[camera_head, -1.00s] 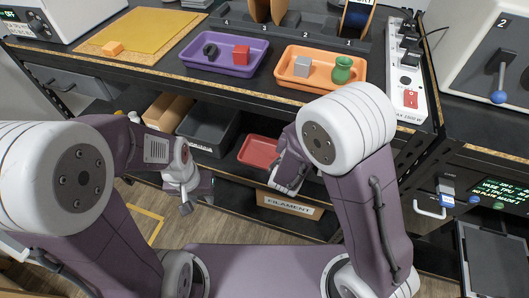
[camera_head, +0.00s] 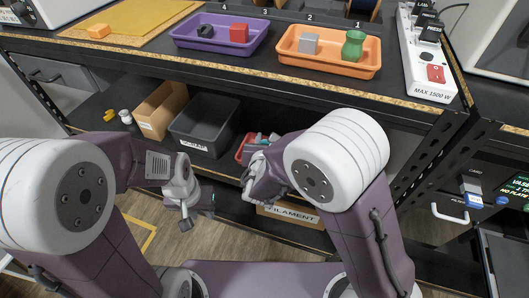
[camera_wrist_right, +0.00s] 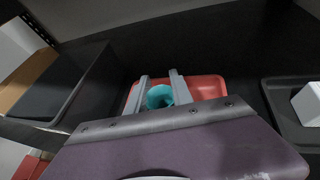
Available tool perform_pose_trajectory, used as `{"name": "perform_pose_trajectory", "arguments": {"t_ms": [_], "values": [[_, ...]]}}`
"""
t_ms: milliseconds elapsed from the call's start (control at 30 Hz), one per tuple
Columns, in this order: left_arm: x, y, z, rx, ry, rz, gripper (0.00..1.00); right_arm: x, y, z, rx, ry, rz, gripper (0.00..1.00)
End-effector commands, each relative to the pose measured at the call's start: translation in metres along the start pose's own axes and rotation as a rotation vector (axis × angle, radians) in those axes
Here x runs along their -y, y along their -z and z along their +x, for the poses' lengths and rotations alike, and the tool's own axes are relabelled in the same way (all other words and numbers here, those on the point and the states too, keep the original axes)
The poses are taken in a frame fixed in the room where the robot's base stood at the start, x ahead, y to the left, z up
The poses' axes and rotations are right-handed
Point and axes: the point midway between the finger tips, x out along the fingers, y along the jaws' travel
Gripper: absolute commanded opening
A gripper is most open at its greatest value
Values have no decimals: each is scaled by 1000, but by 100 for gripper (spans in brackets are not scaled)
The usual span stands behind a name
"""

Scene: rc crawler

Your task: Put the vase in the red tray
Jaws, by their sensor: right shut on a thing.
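A teal object that looks like a vase, with a round dark opening (camera_wrist_right: 160,96), is between the two fingers of my right gripper (camera_wrist_right: 162,84) in the right wrist view. The red tray (camera_wrist_right: 207,88) is just beyond and below it; I cannot tell whether the vase touches the tray. In the head view the red tray (camera_head: 241,152) is on the lower shelf, partly hidden by my right gripper (camera_head: 260,145). A green vase (camera_head: 352,46) stands in the orange tray on the bench top. My left gripper (camera_head: 187,219) hangs in front of the shelf; its finger gap is unclear.
A dark grey bin (camera_head: 205,128) and a cardboard box (camera_head: 161,109) stand left of the red tray on the shelf. The bench edge overhangs above. The orange tray (camera_head: 318,61) and purple tray (camera_head: 216,46) are on the bench top.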

Motion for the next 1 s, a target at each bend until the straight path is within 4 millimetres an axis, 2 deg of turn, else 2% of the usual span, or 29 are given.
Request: {"name": "perform_pose_trajectory", "arguments": {"t_ms": [200, 433, 633, 767, 800, 867, 1000], "values": [[0, 0, 4, 0, 0, 0, 32, -5, 7, 2, 0, 1, 0, 0], [0, -3, 29, 0, 0, 0, 32, -2, 43, 17, -1, 1, -2, 0], [0, -3, 25, 0, 0, 0, 32, -2, 40, 16, 1, 1, 1, 0], [1, -3, 30, 0, 0, 0, 32, -2, 44, 17, 1, 1, 1, 0], [1, -3, 30, 0, 0, 0, 32, -2, 43, 17, 1, 1, 1, 30], [0, -3, 28, 0, 0, 0, 32, -2, 42, 17, 1, 1, 1, 47], [0, -3, 28, 0, 0, 0, 32, -2, 42, 17, 1, 1, 1, 49]]}}
